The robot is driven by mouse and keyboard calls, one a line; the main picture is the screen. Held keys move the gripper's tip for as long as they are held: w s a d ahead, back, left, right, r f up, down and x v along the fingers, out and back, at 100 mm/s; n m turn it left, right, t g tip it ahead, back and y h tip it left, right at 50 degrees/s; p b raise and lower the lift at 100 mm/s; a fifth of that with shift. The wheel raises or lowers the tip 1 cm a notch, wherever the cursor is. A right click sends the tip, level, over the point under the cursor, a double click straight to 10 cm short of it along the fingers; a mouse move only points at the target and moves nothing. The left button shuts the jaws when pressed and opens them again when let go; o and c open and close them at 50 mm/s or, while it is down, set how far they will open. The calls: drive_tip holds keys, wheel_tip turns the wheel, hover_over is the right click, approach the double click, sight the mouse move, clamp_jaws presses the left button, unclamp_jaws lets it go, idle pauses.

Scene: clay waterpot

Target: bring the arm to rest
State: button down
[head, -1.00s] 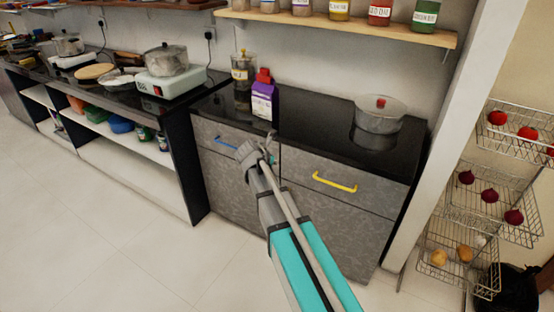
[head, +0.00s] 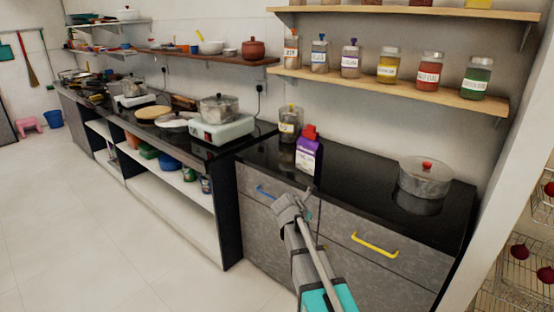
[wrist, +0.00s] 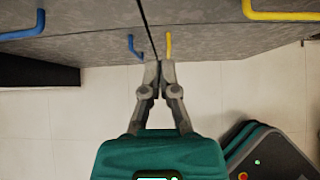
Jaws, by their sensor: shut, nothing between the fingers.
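My gripper (head: 292,205) is in front of the grey cabinet (head: 350,220), near the blue drawer handle (head: 265,193) and to the left of the yellow drawer handle (head: 375,246). In the wrist view my gripper (wrist: 158,68) has its two fingertips together with nothing between them. The fingers point at the cabinet fronts, close to the seam between them. I cannot tell whether the fingertips touch the cabinet. My arm reaches up from the bottom of the head view.
A purple carton (head: 309,155), a jar (head: 290,124) and a lidded pot (head: 425,177) stand on the black counter. A stove with a pot (head: 219,108) is further left. Jars line a wall shelf (head: 390,90). Wire baskets (head: 520,270) stand at right. The tiled floor (head: 90,230) at left is clear.

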drive_tip(key=s+a+f+m+g+y, duration=0.1)
drive_tip(key=s+f+m+g+y, duration=0.2)
drive_tip(key=s+m, duration=0.95)
drive_tip(key=s+a+f+m+g+y, duration=0.1)
drive_tip(key=s+f+m+g+y, duration=0.25)
drive_tip(key=s+m, duration=0.95)
wheel_tip(320, 180, up, 20)
drive_tip(key=w+m+p, duration=0.1)
drive_tip(key=p, duration=1.8)
